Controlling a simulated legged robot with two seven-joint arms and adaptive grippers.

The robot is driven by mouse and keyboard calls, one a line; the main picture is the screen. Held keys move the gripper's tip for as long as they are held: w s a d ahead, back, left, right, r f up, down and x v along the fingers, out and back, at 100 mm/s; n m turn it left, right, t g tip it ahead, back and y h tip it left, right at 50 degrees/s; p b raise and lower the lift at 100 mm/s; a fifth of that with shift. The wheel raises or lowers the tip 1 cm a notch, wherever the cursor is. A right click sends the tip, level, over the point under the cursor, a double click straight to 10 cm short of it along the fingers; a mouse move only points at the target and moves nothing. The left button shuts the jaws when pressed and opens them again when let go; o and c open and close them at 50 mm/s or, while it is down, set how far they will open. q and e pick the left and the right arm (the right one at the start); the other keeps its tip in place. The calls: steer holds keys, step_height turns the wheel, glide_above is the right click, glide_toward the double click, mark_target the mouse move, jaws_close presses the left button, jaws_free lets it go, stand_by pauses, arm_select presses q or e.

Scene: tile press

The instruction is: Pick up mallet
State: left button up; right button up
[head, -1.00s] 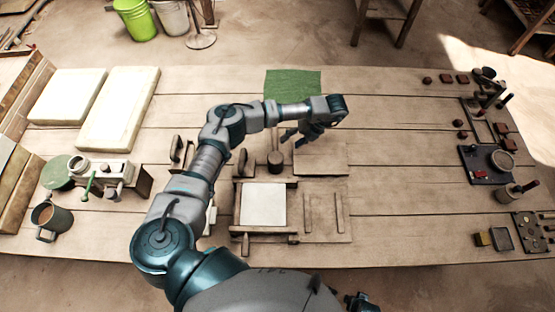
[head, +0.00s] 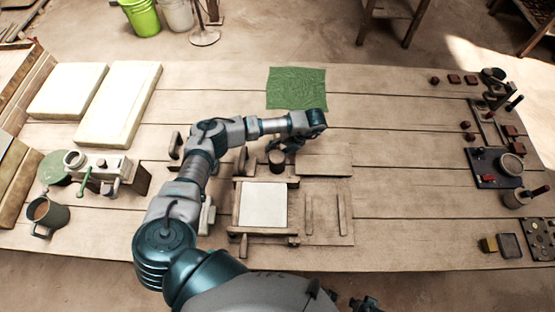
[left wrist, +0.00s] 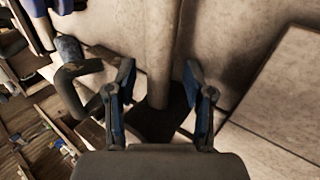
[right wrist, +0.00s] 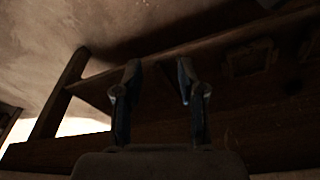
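The mallet (head: 277,159) stands head-down on the table behind the press frame, its handle pointing up. In the left wrist view its pale handle (left wrist: 160,45) runs between my fingers down to the dark head (left wrist: 160,118). My left gripper (head: 286,146) is at the mallet, and its fingers (left wrist: 160,72) are open on either side of the handle with gaps showing. In the head view the arm hides most of the handle. My right gripper (right wrist: 157,72) is open and empty, low by the table's underside; only a bit of that arm shows in the head view.
The tile press (head: 239,208) with a white slab (head: 263,205) lies in front of the mallet. A wooden board (head: 325,158) is to its right and a green cloth (head: 297,88) behind. Table right of the press is mostly clear.

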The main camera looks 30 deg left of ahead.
arm_select(q)
jaws_close()
steer(key=shift+r, duration=0.15)
arm_select(e)
steer(key=shift+w, duration=0.1)
arm_select(q)
steer(key=shift+r, duration=0.25)
step_height(320, 180, up, 9)
steer(key=p, duration=0.3)
steer(key=shift+p, duration=0.4)
steer(key=shift+r, duration=0.1)
arm_select(e)
step_height(320, 180, down, 10)
steer(key=s, duration=0.1)
steer(key=shift+s+f, duration=0.2)
steer(key=shift+s, duration=0.1)
